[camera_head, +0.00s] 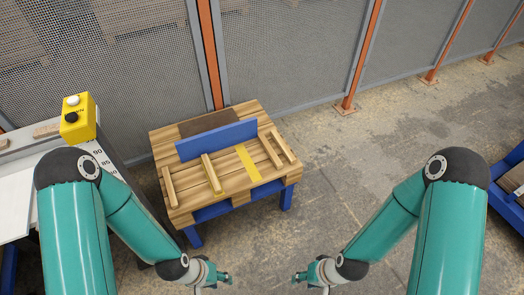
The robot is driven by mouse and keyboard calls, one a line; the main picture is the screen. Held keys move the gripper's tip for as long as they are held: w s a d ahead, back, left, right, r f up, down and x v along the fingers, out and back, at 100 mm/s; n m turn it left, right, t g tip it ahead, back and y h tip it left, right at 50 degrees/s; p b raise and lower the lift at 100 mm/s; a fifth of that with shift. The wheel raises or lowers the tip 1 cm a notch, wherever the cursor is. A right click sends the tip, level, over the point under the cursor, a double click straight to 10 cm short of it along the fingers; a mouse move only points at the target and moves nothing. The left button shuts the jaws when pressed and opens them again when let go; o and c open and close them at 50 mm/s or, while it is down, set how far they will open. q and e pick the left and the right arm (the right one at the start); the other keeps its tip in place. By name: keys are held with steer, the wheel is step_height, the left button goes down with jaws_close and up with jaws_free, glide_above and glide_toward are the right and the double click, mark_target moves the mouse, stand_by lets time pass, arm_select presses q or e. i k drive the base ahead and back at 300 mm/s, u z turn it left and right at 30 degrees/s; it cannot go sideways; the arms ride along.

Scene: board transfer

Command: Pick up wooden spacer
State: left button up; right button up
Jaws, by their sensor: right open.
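Several narrow wooden spacers lie on a wooden-topped table ahead of me. One spacer (169,187) is at the left side, another spacer (209,168) is left of the middle, and two more, a spacer (269,153) and a spacer (283,147), lie close together at the right. My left gripper (224,278) and my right gripper (297,278) are low in the picture, in front of the table and apart from the spacers. The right gripper is open and empty. The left gripper's fingers are too small to read.
The table (185,217) has blue legs, a blue upright board (216,140) at its back and a yellow strip (248,164) on top. A bench with a yellow button box (78,117) stands left. A mesh fence (290,50) runs behind. A blue-framed rack (507,188) is far right.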

mark_target(274, 158)
steer(key=z, duration=0.2)
steer(key=i, duration=1)
steer(key=u, duration=2)
steer(key=k, duration=0.75)
steer(key=z, duration=1)
